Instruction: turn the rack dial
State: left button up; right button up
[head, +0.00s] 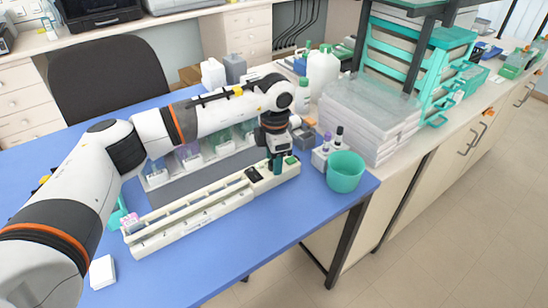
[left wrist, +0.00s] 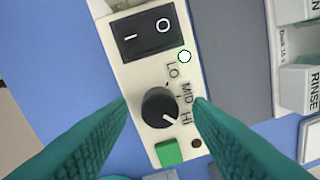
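The rack (head: 200,222) is a long cream unit on the blue table, with a control panel at its right end. The rack dial (left wrist: 156,104) is a round black knob with a white pointer line. Beside it are the labels LO, MID and HI, and the line points toward HI. My left gripper (head: 275,163) is lowered over the panel and hides the dial in the head view. In the left wrist view its teal fingers (left wrist: 161,102) are open on either side of the dial, with visible gaps between them and the knob. My right gripper is not in view.
A black rocker switch (left wrist: 150,35), a white round spot (left wrist: 184,56) and a green button (left wrist: 168,152) lie close to the dial. Staining jars (head: 190,155) stand behind the rack. A teal cup (head: 345,172) and a small bottle holder (head: 322,157) stand to the right.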

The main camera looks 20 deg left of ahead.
pick_arm(q)
notch_tip(320, 180, up, 12)
jog(key=b, duration=0.2)
jog(key=shift+s+d, duration=0.15)
jog(key=shift+s, duration=0.1)
dwell(0.4)
